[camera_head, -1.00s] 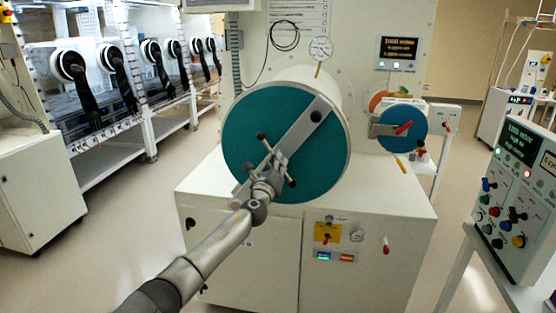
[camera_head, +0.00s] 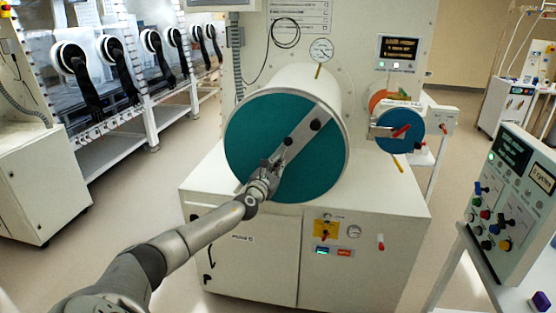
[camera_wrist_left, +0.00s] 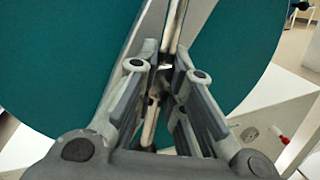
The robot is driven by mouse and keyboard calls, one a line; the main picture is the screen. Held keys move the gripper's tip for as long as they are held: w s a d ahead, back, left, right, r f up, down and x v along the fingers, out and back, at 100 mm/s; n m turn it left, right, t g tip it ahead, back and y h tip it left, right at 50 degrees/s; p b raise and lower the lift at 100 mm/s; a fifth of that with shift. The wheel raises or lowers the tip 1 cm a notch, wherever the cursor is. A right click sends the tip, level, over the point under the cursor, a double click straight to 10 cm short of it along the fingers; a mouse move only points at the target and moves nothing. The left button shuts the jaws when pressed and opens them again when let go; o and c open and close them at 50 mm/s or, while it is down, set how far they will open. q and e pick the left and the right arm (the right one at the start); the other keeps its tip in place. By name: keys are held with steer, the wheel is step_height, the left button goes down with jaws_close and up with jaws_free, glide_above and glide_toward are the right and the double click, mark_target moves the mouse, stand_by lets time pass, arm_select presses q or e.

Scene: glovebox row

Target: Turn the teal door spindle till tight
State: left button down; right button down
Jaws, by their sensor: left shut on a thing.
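The round teal door (camera_head: 250,125) closes the front of a white cylinder chamber, with a grey bar (camera_head: 300,145) lying diagonally across it. The spindle is at the middle of the bar, mostly hidden behind my left gripper (camera_head: 267,172). One dark knob of its handle (camera_head: 288,140) shows just above the gripper. In the left wrist view my left gripper (camera_wrist_left: 165,85) is shut on a thin metal rod of the spindle (camera_wrist_left: 175,25), which runs between the fingers in front of the teal door (camera_wrist_left: 235,50). My right gripper is not in view.
A smaller blue door (camera_head: 400,130) with a red handle is to the right. A white cabinet (camera_head: 345,230) with a yellow valve panel stands below the chamber. A control console (camera_head: 515,190) is at the right, and glovebox ports (camera_head: 70,58) line the left.

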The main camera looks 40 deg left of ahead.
arm_select(q)
steer(key=shift+r+m+p, duration=0.2)
steer(key=shift+m+p, duration=0.55)
steer(key=shift+m, duration=0.05)
steer(key=shift+f+m, duration=0.1)
steer(key=shift+m, duration=0.2)
steer(key=shift+a, duration=0.1)
steer(key=c, duration=1.5)
jaws_free()
steer(key=shift+f, duration=0.1)
steer(key=shift+s, duration=0.1)
steer(key=v, duration=1.1)
steer(key=shift+s, duration=0.35)
